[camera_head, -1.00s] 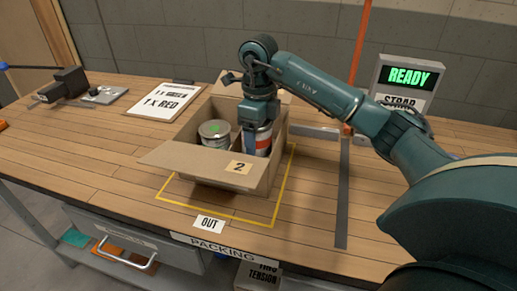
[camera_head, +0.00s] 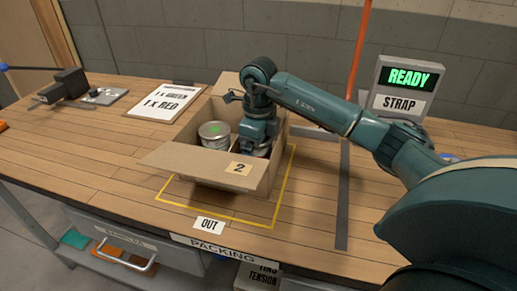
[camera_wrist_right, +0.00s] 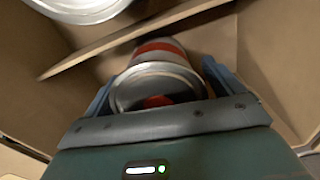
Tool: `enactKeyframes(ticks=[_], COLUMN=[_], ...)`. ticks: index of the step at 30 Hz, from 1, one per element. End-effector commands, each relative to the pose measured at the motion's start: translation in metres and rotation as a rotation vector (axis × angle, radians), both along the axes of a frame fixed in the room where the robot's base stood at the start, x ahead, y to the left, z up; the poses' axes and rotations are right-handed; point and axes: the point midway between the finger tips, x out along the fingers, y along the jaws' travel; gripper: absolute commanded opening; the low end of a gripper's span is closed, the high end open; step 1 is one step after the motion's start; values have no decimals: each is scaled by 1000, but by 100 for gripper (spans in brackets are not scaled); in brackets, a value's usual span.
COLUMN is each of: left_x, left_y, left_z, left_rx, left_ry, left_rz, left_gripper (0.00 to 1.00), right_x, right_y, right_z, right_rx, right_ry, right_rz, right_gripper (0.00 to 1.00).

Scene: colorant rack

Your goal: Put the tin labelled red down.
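The tin labelled red (camera_wrist_right: 160,88) has a silver lid with a red dot and a red band on its side. In the wrist view it sits between the two blue fingers of my right gripper (camera_wrist_right: 165,80), which look shut on it. In the head view my right gripper (camera_head: 258,142) reaches down into the right compartment of the open cardboard box (camera_head: 200,165) and hides most of the tin. I cannot tell whether the tin touches the box floor. A tin with a green dot (camera_head: 214,134) stands in the left compartment. My left gripper is not in view.
A cardboard divider (camera_wrist_right: 135,35) runs between the compartments. The box stands inside a yellow outline (camera_head: 180,203) on the wooden bench. An order sheet (camera_head: 165,102) lies behind it, and a READY and STRAP sign (camera_head: 403,85) stands at the back right. The front left bench is clear.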

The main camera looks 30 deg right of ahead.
Motion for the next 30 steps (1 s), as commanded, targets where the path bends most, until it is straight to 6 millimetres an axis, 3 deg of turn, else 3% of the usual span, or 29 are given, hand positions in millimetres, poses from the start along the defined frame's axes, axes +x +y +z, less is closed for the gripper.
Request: enactKeyframes(ticks=[10, 24, 30], left_x=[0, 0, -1], left_y=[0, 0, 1], left_z=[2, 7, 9], left_rx=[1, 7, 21], left_ry=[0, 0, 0], left_rz=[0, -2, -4], left_gripper=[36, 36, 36], right_x=[1, 1, 0], right_y=[0, -1, 0], right_z=[10, 105, 121], right_rx=[0, -1, -1], right_ry=[-4, -4, -1], right_rz=[0, -2, -1], right_gripper=[93, 93, 93])
